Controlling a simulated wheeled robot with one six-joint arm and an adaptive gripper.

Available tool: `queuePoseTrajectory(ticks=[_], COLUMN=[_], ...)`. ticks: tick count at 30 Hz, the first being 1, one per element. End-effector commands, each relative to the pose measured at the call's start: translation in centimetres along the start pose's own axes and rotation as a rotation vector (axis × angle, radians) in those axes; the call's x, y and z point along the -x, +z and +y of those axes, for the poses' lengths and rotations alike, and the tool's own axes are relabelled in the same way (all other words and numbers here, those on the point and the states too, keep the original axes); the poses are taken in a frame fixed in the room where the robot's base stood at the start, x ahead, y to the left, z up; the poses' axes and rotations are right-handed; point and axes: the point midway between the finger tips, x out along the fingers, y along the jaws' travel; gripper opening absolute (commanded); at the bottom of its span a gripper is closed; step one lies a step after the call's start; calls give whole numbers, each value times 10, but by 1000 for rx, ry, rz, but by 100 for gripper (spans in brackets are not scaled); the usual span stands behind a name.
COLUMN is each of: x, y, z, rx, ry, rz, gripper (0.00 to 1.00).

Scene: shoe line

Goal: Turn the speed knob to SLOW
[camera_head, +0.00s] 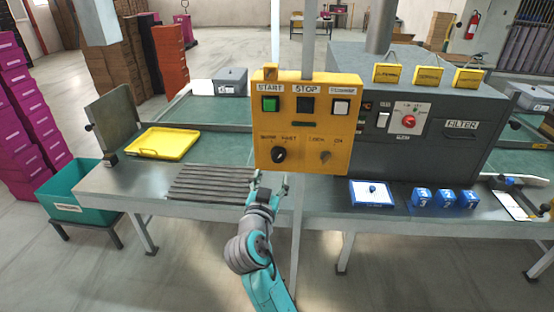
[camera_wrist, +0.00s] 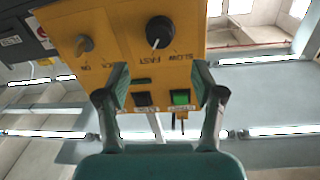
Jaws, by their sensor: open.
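The speed knob (camera_head: 279,154) is a round black knob at the lower left of the yellow control panel (camera_head: 304,171), under the SLOW and FAST labels. In the wrist view, which is upside down, the knob (camera_wrist: 159,32) has a white pointer mark that appears to face the FAST label. My gripper (camera_head: 271,183) is open and empty just below the panel's lower edge in the head view. In the wrist view, my gripper's fingers (camera_wrist: 160,82) are spread apart, and the knob lies beyond them, not touched.
The panel also has a green START button (camera_head: 270,104), a black STOP button (camera_head: 305,105), a white button (camera_head: 340,106) and a key-like switch (camera_head: 325,156) right of the knob. A grey machine (camera_head: 460,95) stands behind right.

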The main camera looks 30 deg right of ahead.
Motion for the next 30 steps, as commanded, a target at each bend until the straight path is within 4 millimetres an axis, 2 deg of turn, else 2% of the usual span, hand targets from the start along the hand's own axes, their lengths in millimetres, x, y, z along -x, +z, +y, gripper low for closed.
queuePoseTrajectory(ticks=[16,22,30], x=[-86,-100,-102], y=[0,1,1], z=[1,0,0], rx=[1,1,1], ry=[0,-1,-2], rz=[0,-1,-1], gripper=[68,68,68])
